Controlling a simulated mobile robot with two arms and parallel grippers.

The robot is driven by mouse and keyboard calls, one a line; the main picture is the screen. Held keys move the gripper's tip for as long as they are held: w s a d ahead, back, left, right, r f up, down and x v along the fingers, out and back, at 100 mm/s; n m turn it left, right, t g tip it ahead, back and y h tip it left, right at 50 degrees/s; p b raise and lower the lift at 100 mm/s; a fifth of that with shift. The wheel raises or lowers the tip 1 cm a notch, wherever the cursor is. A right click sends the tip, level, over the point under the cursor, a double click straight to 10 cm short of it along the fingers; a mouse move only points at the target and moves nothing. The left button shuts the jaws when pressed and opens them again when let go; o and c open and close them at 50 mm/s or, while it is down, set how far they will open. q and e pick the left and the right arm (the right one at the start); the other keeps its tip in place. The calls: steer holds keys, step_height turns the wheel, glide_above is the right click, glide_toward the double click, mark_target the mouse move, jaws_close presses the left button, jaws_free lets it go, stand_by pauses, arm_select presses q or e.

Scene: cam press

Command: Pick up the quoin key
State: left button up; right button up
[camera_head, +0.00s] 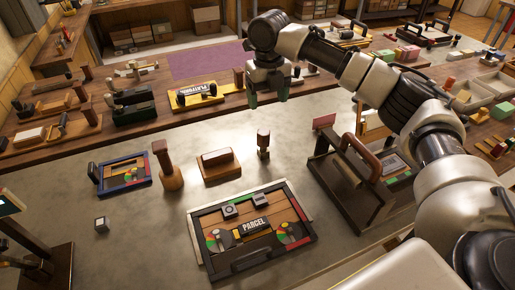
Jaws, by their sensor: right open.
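A small upright tool with a wooden top and a dark metal lower part, which looks like the quoin key (263,141), stands on the grey stone surface right of centre. My right gripper (269,93) reaches in from the right and hangs fingers-down. Its fingers are apart with nothing seen between them. In the picture it is above the tool and clear of it. My left gripper is not in view.
A framed form lettered PARCEL (256,227) lies in front. A wooden-handled tool (168,168), a wooden block (218,164) and a small framed tray (124,172) stand to the left. A dark press-like device (347,180) stands to the right. Open stone lies around the tool.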

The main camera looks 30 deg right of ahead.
mark_target(263, 141)
steer(key=f+b, duration=0.1)
steer(key=f, duration=0.1)
steer(key=f+b, duration=0.1)
steer(key=shift+w+a+f+b, duration=0.2)
steer(key=shift+w+f+b, duration=0.1)
steer(key=shift+f+b, duration=0.1)
steer(key=shift+f, duration=0.6)
step_height(263, 141, down, 4)
steer(key=shift+f, duration=0.25)
steer(key=shift+a+f+p, duration=0.1)
steer(key=shift+f+p, duration=0.25)
steer(key=shift+f, duration=2.4)
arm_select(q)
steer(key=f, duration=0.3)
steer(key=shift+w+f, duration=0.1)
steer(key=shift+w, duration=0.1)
arm_select(e)
steer(key=shift+s, duration=0.1)
steer(key=shift+c, duration=0.4)
steer(key=c, duration=0.9)
